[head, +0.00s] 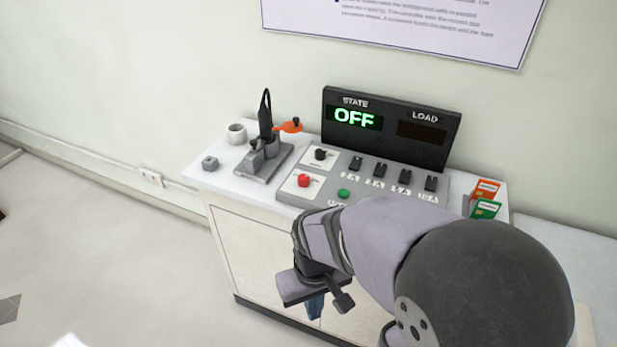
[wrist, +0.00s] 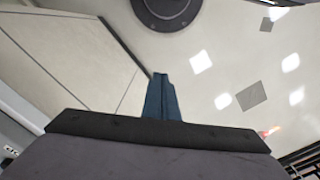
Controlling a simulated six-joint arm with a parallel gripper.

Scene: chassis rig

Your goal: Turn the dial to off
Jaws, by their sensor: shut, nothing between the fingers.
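A grey control panel (head: 372,200) stands on a white cabinet. The upright display (head: 392,128) behind reads OFF in green under STATE; the LOAD window is dark. My gripper (head: 316,306) is in front of the cabinet, below the panel's level and apart from both dials. Its blue fingers (wrist: 162,97) are shut together and empty in the wrist view. The exact pointer angle of each dial is too small to read.
Several black switches (head: 377,170) and a green button (head: 343,193) are on the panel. Orange and green cards (head: 485,198) stand at the right.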

